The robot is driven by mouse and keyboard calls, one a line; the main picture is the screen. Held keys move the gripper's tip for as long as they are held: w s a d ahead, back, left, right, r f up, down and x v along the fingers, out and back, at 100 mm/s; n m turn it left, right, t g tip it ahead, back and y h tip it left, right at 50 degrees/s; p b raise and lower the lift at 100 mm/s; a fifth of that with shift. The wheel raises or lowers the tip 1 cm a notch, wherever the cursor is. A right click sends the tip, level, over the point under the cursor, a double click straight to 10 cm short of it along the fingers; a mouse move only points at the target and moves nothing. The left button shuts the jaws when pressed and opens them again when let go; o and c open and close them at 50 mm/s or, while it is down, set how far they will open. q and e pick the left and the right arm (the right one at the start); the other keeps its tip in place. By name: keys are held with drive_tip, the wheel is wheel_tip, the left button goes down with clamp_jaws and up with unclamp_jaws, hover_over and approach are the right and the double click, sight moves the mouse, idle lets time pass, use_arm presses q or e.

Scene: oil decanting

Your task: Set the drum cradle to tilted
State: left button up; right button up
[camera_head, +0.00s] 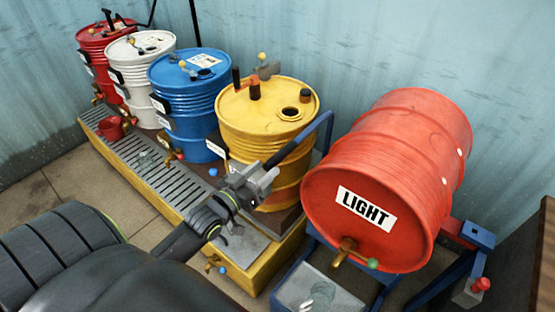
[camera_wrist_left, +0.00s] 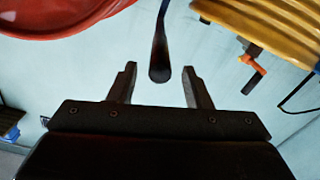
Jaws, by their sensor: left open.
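The red drum (camera_head: 390,165) marked LIGHT lies on its side in the blue drum cradle (camera_head: 480,236), a brass tap (camera_head: 344,253) low on its front end. The cradle's blue lever (camera_head: 320,128) slopes down to the left to a black grip (camera_head: 282,155) beside the yellow drum. My left gripper (camera_head: 272,174) is open at the grip's end. In the left wrist view the grip (camera_wrist_left: 160,62) shows between the open fingers (camera_wrist_left: 160,72), with gaps on both sides. The right gripper is not in view.
The yellow drum (camera_head: 262,125) stands close behind my left gripper. Blue (camera_head: 185,95), white (camera_head: 142,70) and red upright drums (camera_head: 100,45) stand farther left on a yellow-edged grated platform (camera_head: 150,165). A grey container (camera_head: 320,292) sits below the tap. A brown panel (camera_head: 540,265) bounds the right.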

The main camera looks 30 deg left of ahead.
sight(278, 158)
use_arm(q)
drive_tip(key=w, duration=0.6)
drive_tip(key=shift+w+d, duration=0.25)
drive_tip(key=shift+w, duration=0.05)
drive_tip(key=shift+c, duration=0.4)
clamp_jaws()
